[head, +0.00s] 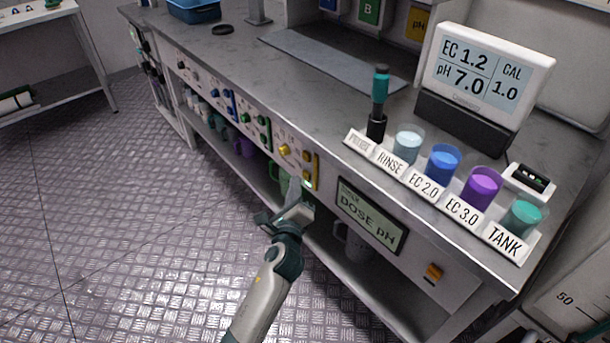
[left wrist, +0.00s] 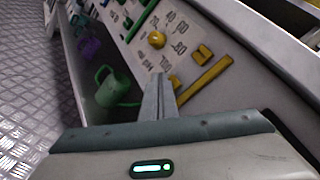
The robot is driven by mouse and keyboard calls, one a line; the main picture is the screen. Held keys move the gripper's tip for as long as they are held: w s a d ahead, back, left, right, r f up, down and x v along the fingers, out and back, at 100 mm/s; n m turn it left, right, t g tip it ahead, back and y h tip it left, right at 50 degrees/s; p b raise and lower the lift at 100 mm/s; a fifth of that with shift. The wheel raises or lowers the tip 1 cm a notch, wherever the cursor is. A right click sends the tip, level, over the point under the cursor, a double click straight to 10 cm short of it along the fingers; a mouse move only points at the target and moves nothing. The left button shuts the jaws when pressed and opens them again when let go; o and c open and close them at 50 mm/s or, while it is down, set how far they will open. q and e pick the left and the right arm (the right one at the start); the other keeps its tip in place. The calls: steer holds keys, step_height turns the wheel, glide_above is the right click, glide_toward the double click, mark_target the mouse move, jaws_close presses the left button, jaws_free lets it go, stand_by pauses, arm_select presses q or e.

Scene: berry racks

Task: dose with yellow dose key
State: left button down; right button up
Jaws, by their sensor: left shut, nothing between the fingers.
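The front panel (head: 240,118) carries a yellow group at its right end. It has a round yellow knob (head: 284,150), also in the left wrist view (left wrist: 157,40), beside a printed scale. Right of the knob are a small yellow block (left wrist: 205,52) and a long yellow bar (left wrist: 204,80). I cannot tell for sure which yellow part is the dose key. My left gripper (head: 294,188) is shut and empty, its fingertips (left wrist: 160,84) just in front of the panel below the knob. Contact with the bar cannot be told. My right gripper is not in view.
A panel display (head: 371,216) reads "DOSE pH"; an orange button (head: 433,272) sits right of it. The bench meter (head: 485,75) reads EC 1.2, pH 7.0. Cups stand behind a labelled strip (head: 440,198). A green watering can (left wrist: 115,88) stands under the panel. The floor is clear.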

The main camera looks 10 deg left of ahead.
arm_select(q)
steer(key=shift+s+a+p, duration=0.5)
steer(key=shift+s+a, duration=0.3)
steer(key=shift+s, duration=0.2)
steer(key=shift+s+a+p, duration=0.45)
steer(key=shift+s+a, duration=0.35)
steer(key=shift+s, duration=0.2)
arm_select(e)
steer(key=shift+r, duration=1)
arm_select(q)
steer(key=shift+f, duration=0.15)
